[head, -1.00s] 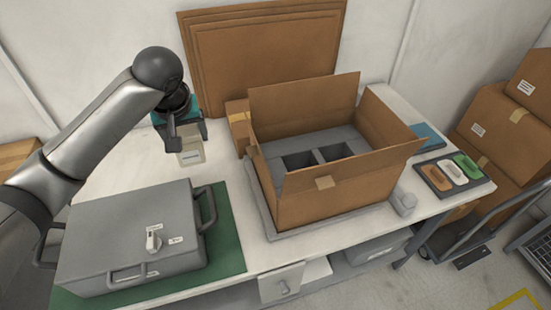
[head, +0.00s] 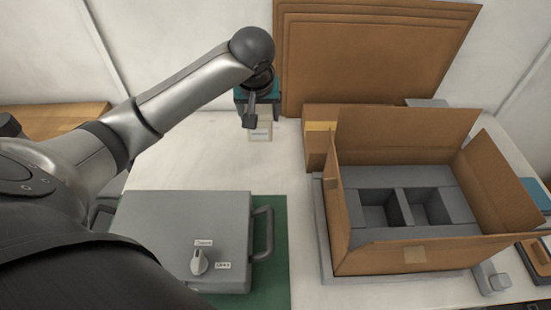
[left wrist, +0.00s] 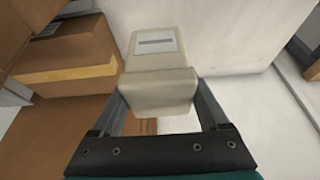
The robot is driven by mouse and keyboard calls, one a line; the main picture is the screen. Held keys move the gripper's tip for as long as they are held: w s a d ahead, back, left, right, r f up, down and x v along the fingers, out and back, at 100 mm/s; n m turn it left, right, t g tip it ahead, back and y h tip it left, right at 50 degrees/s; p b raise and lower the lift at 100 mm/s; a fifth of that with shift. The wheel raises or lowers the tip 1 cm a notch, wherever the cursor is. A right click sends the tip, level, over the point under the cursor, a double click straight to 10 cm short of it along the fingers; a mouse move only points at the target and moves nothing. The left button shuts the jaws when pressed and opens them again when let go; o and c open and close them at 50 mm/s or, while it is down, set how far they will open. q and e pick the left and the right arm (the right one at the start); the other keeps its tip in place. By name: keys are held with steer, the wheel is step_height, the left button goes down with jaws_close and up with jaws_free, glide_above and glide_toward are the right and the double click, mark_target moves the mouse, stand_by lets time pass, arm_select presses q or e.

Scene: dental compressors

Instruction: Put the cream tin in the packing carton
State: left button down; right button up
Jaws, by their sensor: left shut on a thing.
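The cream tin (head: 261,132) is a small boxy cream container with a pale label. My left gripper (head: 254,122) is shut on it and holds it over the back of the table, left of the packing carton. In the left wrist view the tin (left wrist: 158,75) sits between the two fingers of the left gripper (left wrist: 165,105). The packing carton (head: 410,257) is brown with its flaps up, and stands at the right. It has a grey insert (head: 405,176) with two empty square compartments. My right gripper is not in view.
A grey case (head: 185,230) with a dial and handles lies on a green mat (head: 281,255) at the front left. A small taped brown box (head: 318,150) stands between tin and carton. Flat cardboard sheets (head: 380,55) lean on the wall. White tabletop (head: 200,150) is bare behind the case.

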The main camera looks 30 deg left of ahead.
arm_select(q)
step_height(320, 180, down, 17)
steer(key=b, duration=0.4)
steer(key=shift+f, duration=0.2)
steer(key=shift+f, duration=0.15)
jaws_free()
